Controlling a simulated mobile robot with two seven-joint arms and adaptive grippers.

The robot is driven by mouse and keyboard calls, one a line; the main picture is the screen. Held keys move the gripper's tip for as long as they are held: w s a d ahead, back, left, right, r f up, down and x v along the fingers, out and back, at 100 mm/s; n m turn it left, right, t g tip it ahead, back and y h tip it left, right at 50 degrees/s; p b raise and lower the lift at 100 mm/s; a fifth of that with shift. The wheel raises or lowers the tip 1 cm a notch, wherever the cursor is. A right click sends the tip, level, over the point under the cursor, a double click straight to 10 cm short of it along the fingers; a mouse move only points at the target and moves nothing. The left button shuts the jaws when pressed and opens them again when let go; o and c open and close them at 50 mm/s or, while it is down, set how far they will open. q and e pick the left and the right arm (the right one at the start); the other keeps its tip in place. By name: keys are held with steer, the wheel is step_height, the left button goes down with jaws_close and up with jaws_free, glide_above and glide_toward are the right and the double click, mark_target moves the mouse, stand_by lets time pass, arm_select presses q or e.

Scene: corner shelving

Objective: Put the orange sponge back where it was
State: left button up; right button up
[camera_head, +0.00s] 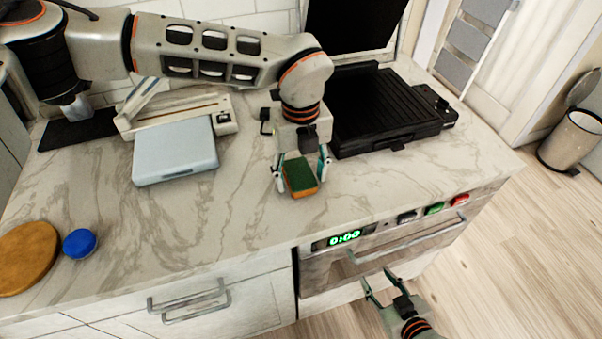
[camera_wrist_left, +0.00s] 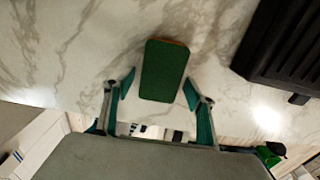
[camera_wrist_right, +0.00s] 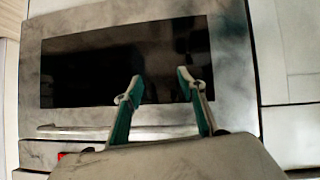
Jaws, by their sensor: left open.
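The sponge (camera_head: 301,174), with a green top and an orange side, lies on the marble counter near its front edge. In the left wrist view the sponge (camera_wrist_left: 163,70) shows its green face, with one finger on each side of its nearer end and gaps between. My left gripper (camera_head: 299,181) is open, pointing down over the sponge. Its fingertips also show in the left wrist view (camera_wrist_left: 157,90). My right gripper (camera_head: 378,278) is open and empty in front of the oven, below the counter top. The right wrist view shows its parted fingers (camera_wrist_right: 160,82) before the dark oven window.
A black open grill (camera_head: 382,105) stands right of my left gripper. A pale blue box-like object (camera_head: 175,155) lies to the left. A wooden round board (camera_head: 27,258) and a blue round object (camera_head: 80,243) are at far left. The oven handle (camera_head: 410,240) juts out below the counter.

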mark_target(301, 177)
arm_select(q)
steer(key=shift+r, duration=0.2)
step_height(301, 177, up, 12)
steer(key=b, duration=0.1)
steer(key=shift+f, duration=0.1)
stand_by(0.5)
